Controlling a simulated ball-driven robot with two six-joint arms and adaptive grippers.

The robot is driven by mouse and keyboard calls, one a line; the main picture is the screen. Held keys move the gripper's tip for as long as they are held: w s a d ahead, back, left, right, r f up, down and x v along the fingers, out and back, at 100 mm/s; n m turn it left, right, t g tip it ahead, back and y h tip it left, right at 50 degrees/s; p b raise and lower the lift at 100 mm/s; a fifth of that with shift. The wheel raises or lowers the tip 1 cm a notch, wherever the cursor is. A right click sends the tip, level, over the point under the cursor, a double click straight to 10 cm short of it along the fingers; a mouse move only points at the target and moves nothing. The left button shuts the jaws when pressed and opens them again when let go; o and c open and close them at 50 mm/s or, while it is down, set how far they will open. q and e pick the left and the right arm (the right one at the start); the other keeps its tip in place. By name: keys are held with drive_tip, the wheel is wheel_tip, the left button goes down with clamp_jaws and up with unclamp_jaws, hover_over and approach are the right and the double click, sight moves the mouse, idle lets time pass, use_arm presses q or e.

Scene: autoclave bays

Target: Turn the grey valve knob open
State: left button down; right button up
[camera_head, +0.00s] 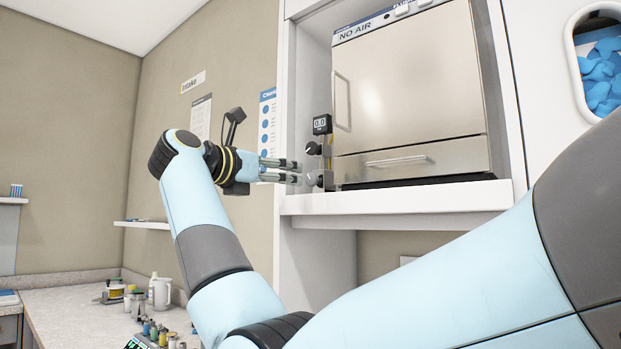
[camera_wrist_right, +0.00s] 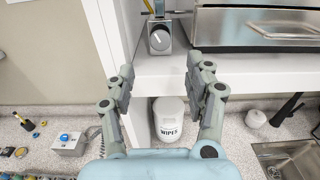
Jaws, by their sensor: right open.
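The grey valve knob (camera_head: 312,179) is low on a small valve stack, left of the autoclave (camera_head: 410,90). It also shows in the right wrist view as a round grey knob (camera_wrist_right: 159,40) on a grey block. A black knob (camera_head: 312,148) sits above it, below a small gauge (camera_head: 322,124) reading 0.0. My right gripper (camera_head: 295,172) is open, its two fingers pointing right at the valve stack, close to the grey knob. In the right wrist view the knob is ahead of the gap between the open fingertips (camera_wrist_right: 160,70), with nothing held. My left gripper is out of view.
The white bay shelf (camera_head: 400,200) and its left side panel (camera_wrist_right: 110,25) border the valve closely. Below in the wrist view are a wipes tub (camera_wrist_right: 168,118), a counter and a sink (camera_wrist_right: 290,160). A wall shelf (camera_head: 145,224) and cluttered counter (camera_head: 85,325) are at left.

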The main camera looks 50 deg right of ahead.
sight(310, 180)
drive_tip(key=d, duration=0.2)
drive_tip(key=d+p, duration=0.1)
drive_tip(key=d, duration=0.1)
drive_tip(key=d+p, duration=0.1)
drive_tip(key=d, duration=0.2)
drive_tip(key=shift+w+r, duration=0.1)
drive_tip(key=shift+w, duration=0.15)
drive_tip(key=shift+d, duration=0.35)
drive_tip(key=shift+w+d, duration=0.1)
drive_tip(key=shift+d, duration=0.2)
drive_tip(key=shift+c, duration=0.4)
drive_tip(key=c, duration=0.5)
clamp_jaws()
